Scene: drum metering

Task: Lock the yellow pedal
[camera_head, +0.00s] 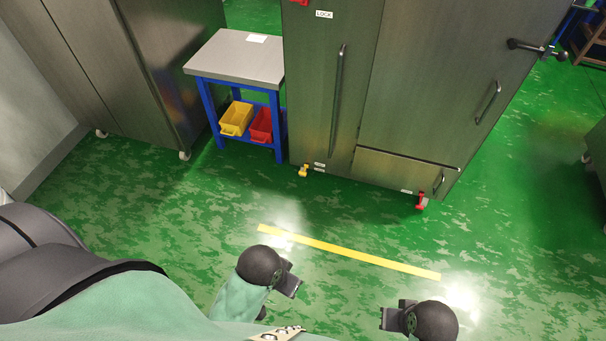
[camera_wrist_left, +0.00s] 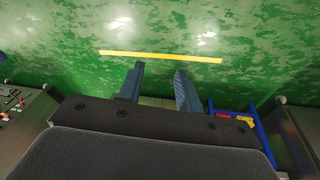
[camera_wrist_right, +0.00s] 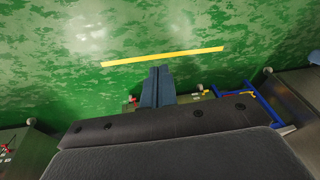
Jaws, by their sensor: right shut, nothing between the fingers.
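The yellow pedal (camera_head: 303,171) is small and sits low at the front left foot of the steel cabinet (camera_head: 322,110), just above the green floor. Small labels are beside it, too small to read. Whether the pedal is up or down I cannot tell. My left gripper (camera_head: 290,284) is over the floor in front of the cabinet, well short of the pedal; in the left wrist view its fingers (camera_wrist_left: 160,78) are apart and empty. My right gripper (camera_head: 390,318) is further right, also away from the cabinet; in the right wrist view its fingers (camera_wrist_right: 157,85) are together with nothing between them.
A red pedal (camera_head: 421,201) sits at the cabinet's right foot. A blue-framed table (camera_head: 232,58) with a yellow bin (camera_head: 236,118) and a red bin (camera_head: 261,126) stands left of the cabinet. A yellow floor stripe (camera_head: 345,251) crosses the clear floor in front.

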